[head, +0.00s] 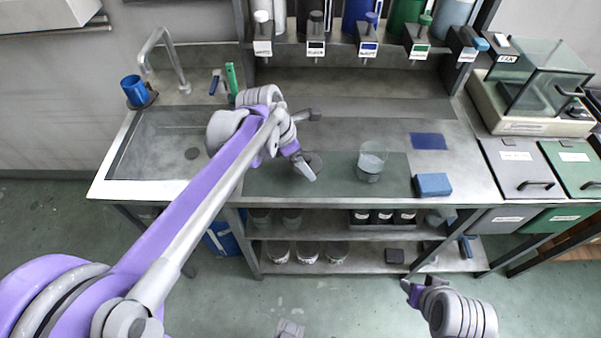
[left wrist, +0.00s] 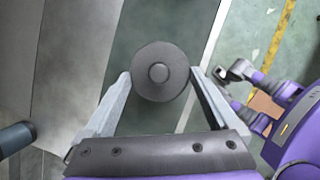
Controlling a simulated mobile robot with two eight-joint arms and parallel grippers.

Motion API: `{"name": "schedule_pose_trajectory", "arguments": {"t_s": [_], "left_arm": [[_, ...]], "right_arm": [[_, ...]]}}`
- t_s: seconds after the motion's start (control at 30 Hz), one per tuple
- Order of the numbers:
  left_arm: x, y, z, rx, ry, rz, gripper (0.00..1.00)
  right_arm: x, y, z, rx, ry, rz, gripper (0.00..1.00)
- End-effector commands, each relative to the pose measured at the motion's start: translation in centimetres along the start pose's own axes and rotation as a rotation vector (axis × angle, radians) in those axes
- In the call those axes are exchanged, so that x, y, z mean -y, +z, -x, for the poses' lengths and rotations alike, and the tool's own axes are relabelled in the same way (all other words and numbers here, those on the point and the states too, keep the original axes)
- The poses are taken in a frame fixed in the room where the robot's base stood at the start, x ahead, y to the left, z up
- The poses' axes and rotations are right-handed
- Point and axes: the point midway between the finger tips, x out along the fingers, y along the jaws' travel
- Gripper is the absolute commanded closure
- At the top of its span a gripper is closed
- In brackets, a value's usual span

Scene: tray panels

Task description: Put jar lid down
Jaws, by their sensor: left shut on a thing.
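The jar lid (left wrist: 160,72) is a dark grey round disc with a small knob, seen from above between the fingertips of my left gripper (left wrist: 160,78). In the head view the lid (head: 316,161) shows partly behind my left gripper (head: 307,168), over the dark green mat (head: 335,183). My left gripper is shut on the lid; I cannot tell its height above the mat. An open glass jar (head: 371,160) stands upright on the mat to the right, apart from the lid. My right gripper (head: 410,291) is in front of the bench, low right; its opening is unclear.
A blue block (head: 432,185) lies beside the mat's right edge, with a dark blue pad (head: 428,141) behind it. The sink (head: 165,145) is left, with a blue cup (head: 135,91). A glass-cased balance (head: 535,95) stands right. The mat between lid and jar is clear.

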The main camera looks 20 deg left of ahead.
Motion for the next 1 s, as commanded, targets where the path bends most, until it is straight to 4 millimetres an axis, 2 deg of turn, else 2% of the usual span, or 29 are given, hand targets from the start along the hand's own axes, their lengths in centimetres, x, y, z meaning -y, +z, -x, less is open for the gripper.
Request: {"name": "schedule_pose_trajectory", "arguments": {"t_s": [0.37, 0.77, 0.8, 0.83, 1.0], "left_arm": [[0.0, -1.7, -4.1, 0.000, 0.000, 0.000, 0.59], [0.0, -1.9, -4.7, 0.000, 0.000, 0.000, 0.59], [0.0, -1.9, -4.7, 0.000, 0.000, 0.000, 0.05], [0.0, -1.9, -4.7, 0.000, 0.000, 0.000, 0.00], [0.0, -1.9, -4.6, 0.000, 0.000, 0.000, 0.00]], "right_arm": [[0.0, 0.3, -0.4, 0.002, 0.000, 0.000, 0.50], [0.0, 0.5, -0.6, 0.003, 0.000, 0.000, 0.50], [0.0, 0.5, -0.7, 0.003, 0.000, 0.000, 0.50], [0.0, 0.4, -0.6, 0.003, 0.000, 0.000, 0.50], [0.0, 0.4, -0.6, 0.003, 0.000, 0.000, 0.50]]}}
